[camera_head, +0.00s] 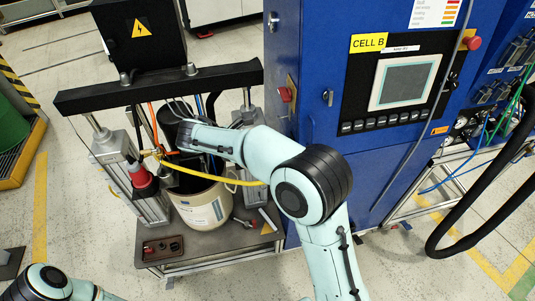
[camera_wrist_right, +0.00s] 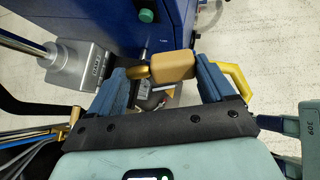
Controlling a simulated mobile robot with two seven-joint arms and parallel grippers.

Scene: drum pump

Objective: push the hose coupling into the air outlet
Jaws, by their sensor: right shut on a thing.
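The hose coupling (camera_wrist_right: 175,66), a tan block with a brass-coloured end at its left, lies between the blue fingers of my right gripper (camera_wrist_right: 166,70) in the right wrist view. The gripper is shut on it. A bend of yellow hose (camera_wrist_right: 236,78) shows by the right finger. In the head view my right arm reaches over the drum, and its fingers are hidden. The yellow hose (camera_head: 213,178) crosses in front of the drum, near a brass fitting (camera_head: 158,154). I cannot tell for sure which part is the air outlet. My left gripper is out of view.
The drum (camera_head: 203,210) stands on a grey platform beneath a black crossbar (camera_head: 190,83) on metal posts. A red-topped part (camera_head: 141,178) stands left of the drum. The blue cabinet (camera_head: 315,75) stands close on the right. Thin cables hang from above.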

